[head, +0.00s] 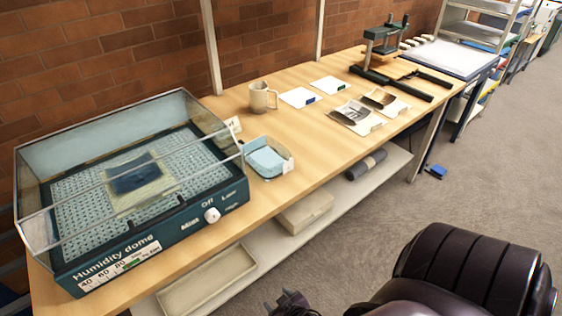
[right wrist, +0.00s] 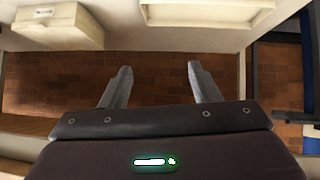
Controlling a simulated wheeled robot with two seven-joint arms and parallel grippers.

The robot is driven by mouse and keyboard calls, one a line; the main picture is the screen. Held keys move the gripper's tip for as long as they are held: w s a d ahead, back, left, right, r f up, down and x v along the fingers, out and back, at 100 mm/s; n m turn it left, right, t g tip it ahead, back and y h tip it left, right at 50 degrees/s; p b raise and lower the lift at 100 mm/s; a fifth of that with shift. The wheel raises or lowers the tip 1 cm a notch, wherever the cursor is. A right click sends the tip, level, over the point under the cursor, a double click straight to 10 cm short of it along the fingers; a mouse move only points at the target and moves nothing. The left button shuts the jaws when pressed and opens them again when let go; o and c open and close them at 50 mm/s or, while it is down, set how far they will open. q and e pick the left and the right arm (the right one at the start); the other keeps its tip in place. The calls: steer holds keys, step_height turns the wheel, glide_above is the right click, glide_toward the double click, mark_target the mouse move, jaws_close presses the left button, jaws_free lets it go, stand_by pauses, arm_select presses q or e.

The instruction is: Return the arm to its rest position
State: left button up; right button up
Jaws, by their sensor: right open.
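My right gripper (head: 289,299) shows at the bottom edge of the head view, low in front of the wooden table. Only its fingertips and a bit of dark housing are visible there. In the right wrist view its two grey fingers (right wrist: 159,80) stand apart with nothing between them. A brick surface and pale shelf boards lie beyond them. A large dark part of my own body fills the lower right of the head view. My left gripper is in neither view.
The wooden table (head: 330,150) holds a humidity dome (head: 165,225), a blue tray (head: 266,160), a mug (head: 262,97), photographs (head: 355,116) and a press (head: 384,45). A lower shelf (head: 345,196) carries a box (head: 305,212). Carpet (head: 480,180) to the right is mostly clear.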

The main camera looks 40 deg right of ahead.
steer(key=shift+s+f, duration=0.15)
steer(key=shift+f, duration=0.05)
stand_by(0.5)
steer(key=s+a+f+n+g, duration=0.1)
steer(key=s+f+g, duration=0.2)
steer(key=s+f, duration=0.2)
steer(key=s+a+f+g+y, duration=0.1)
steer(key=s+a+f+g, duration=0.1)
steer(key=s+f, duration=0.4)
steer(key=s+a+f+n+g, duration=0.1)
steer(key=s+f, duration=0.5)
steer(key=s, duration=0.8)
steer(key=a+g, duration=0.1)
steer(key=g, duration=0.1)
steer(key=shift+n+g+y, duration=0.3)
steer(key=shift+g+y, duration=0.1)
steer(key=shift+s, duration=0.1)
